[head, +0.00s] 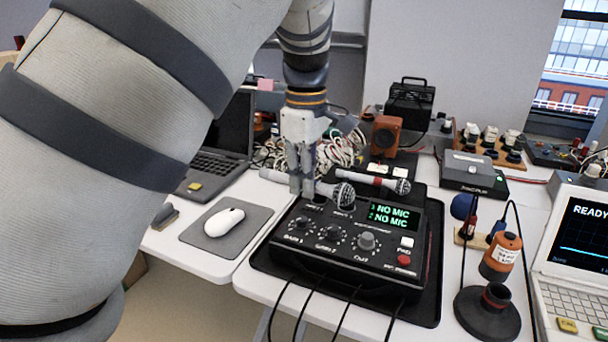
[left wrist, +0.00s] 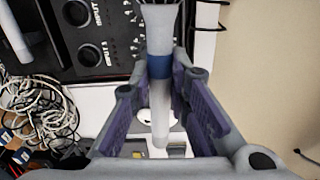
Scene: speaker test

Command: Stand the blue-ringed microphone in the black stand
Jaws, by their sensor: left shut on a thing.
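The blue-ringed microphone (left wrist: 158,68) is between the two fingers of my left gripper (left wrist: 160,90), which is shut on its grey handle; the blue ring shows clearly in the left wrist view. In the head view my left gripper (head: 302,190) is above the back left of the mixer, and the microphone (head: 337,191) lies roughly level, its mesh head to the right. The gripper hides part of the handle. The black stand (head: 487,318), a round base with a short dark cup and a red band, is at the front right of the table. My right gripper is out of view.
The black mixer (head: 350,250), its screen reading NO MIC, sits on a black tray (head: 428,300). A second microphone (head: 375,181) lies behind. An orange bottle-like device (head: 501,257), cables and a monitor (head: 580,240) are near the stand. A laptop and mouse (head: 224,222) are left.

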